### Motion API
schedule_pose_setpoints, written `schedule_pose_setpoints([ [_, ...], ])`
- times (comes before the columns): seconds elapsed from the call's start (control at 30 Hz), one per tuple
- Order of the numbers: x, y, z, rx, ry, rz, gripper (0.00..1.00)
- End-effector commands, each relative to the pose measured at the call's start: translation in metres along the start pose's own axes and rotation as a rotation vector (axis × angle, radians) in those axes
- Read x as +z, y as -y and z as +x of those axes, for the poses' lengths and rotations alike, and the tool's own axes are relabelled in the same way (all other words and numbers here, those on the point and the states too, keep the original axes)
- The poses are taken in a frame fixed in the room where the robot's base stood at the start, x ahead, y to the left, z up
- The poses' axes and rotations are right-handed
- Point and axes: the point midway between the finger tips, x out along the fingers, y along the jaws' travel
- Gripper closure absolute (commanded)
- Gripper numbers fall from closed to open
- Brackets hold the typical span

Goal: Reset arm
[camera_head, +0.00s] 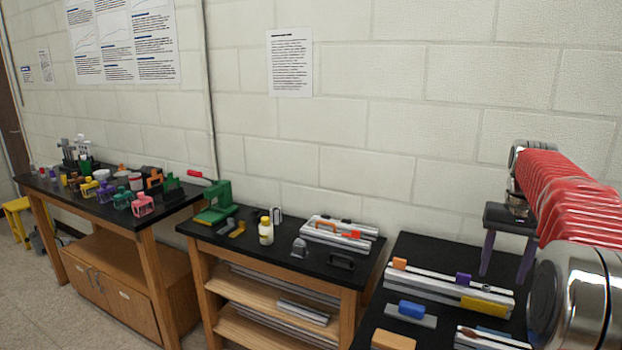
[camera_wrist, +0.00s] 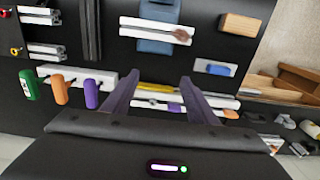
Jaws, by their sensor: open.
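My gripper (camera_head: 506,277) hangs at the right of the head view, over the black top of the right-hand bench. Its two dark purple fingers point down and stand apart with nothing between them. My arm, with a red ribbed sleeve, reaches in from the right edge. In the wrist view my gripper (camera_wrist: 158,80) also shows open and empty, above silver extrusion bars. I cannot tell the exact height of the fingertips over the bench.
Below lie a silver extrusion (camera_head: 440,283) with orange, purple and yellow parts, a blue-topped block (camera_head: 411,310) and a wooden block (camera_head: 393,340). The left bench is crowded. A block wall stands behind.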

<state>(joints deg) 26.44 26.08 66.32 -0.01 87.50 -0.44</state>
Motion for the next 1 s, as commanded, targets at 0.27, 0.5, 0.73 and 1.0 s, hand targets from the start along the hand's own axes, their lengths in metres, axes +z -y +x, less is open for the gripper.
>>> schedule_pose_setpoints([
  [0.27,-0.010,-0.001,0.008,0.000,-0.037,0.003,0.47],
  [0.5,-0.004,-0.001,0.036,0.000,-0.030,0.004,0.47],
  [0.73,0.012,0.004,0.049,0.000,-0.039,-0.003,0.47],
  [1.0,0.059,0.027,0.053,-0.002,-0.080,-0.043,0.47],
])
